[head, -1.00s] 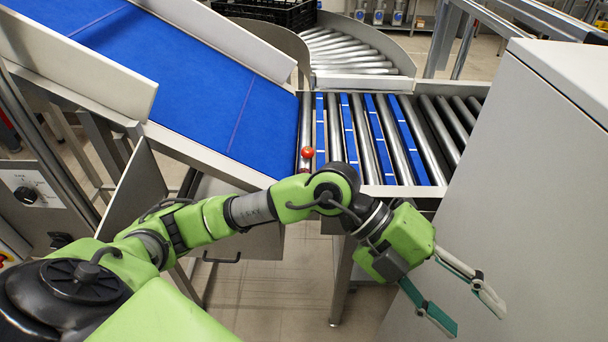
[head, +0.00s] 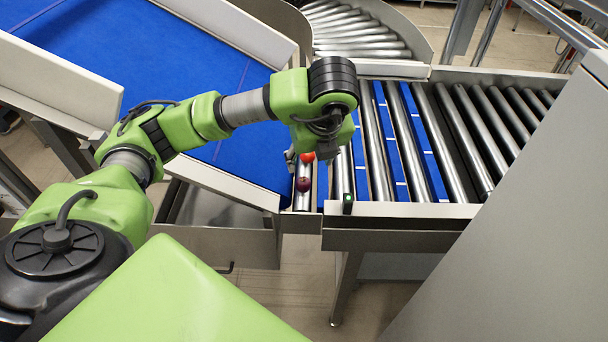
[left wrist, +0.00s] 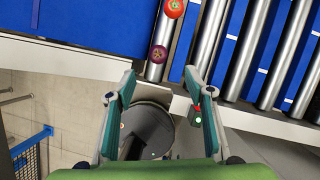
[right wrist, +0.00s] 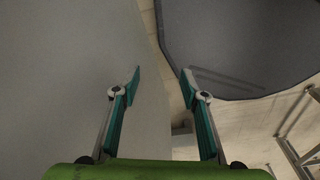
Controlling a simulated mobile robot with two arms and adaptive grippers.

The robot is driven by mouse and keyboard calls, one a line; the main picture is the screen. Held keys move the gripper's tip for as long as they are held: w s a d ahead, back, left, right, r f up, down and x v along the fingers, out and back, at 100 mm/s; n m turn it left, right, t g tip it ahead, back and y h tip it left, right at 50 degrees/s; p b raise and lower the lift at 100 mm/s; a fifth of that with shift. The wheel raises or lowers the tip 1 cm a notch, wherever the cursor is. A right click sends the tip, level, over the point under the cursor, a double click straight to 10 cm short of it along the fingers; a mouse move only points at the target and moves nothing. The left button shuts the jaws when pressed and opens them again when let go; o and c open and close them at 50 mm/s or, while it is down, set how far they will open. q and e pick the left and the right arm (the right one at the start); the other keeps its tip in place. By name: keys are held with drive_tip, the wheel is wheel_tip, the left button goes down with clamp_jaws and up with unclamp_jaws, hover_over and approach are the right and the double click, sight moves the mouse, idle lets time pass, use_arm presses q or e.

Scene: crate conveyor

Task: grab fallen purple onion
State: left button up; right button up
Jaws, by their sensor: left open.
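The purple onion (head: 304,184) lies on the first metal roller, in the strip between the blue belt and the other rollers, near the front edge. It also shows in the left wrist view (left wrist: 159,54), just beyond my left fingertips and between their lines. My left gripper (left wrist: 159,76) is open and empty. In the head view it is mostly hidden behind my own wrist, with one fingertip showing beside the onion. My right gripper (right wrist: 162,74) is open and empty in the right wrist view, away from the onion.
A red tomato (head: 307,157) rests on the same roller just behind the onion. The sloping blue belt (head: 245,155) has a raised pale side wall. A roller conveyor (head: 450,130) stretches right, with a small green-lit sensor (head: 347,199) at its front edge. A grey cabinet (head: 520,230) stands at right.

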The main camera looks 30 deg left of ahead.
sight(304, 182)
use_arm(q)
drive_tip(key=x, duration=0.2)
drive_tip(key=b+x, duration=0.1)
drive_tip(key=x, duration=0.2)
drive_tip(key=shift+s+d+f+b, duration=0.1)
drive_tip(key=shift+s+f+b, duration=0.25)
drive_tip(key=shift+f, duration=0.2)
drive_tip(key=shift+p+x, duration=0.4)
drive_tip(key=shift+x, duration=0.85)
drive_tip(key=p+x, duration=0.1)
drive_tip(key=x, duration=0.2)
drive_tip(key=shift+w+f, duration=0.1)
drive_tip(key=shift+f, duration=0.15)
drive_tip(key=shift+w+a+f, duration=0.1)
drive_tip(key=shift+a+f, duration=0.15)
drive_tip(key=shift+a, duration=0.05)
drive_tip(key=shift+d, duration=0.1)
drive_tip(key=c, duration=0.9)
drive_tip(key=shift+c, duration=1.2)
use_arm(e)
drive_tip(key=shift+g, duration=0.3)
drive_tip(key=s, duration=0.1)
drive_tip(key=s+d, duration=0.2)
drive_tip(key=s, duration=0.1)
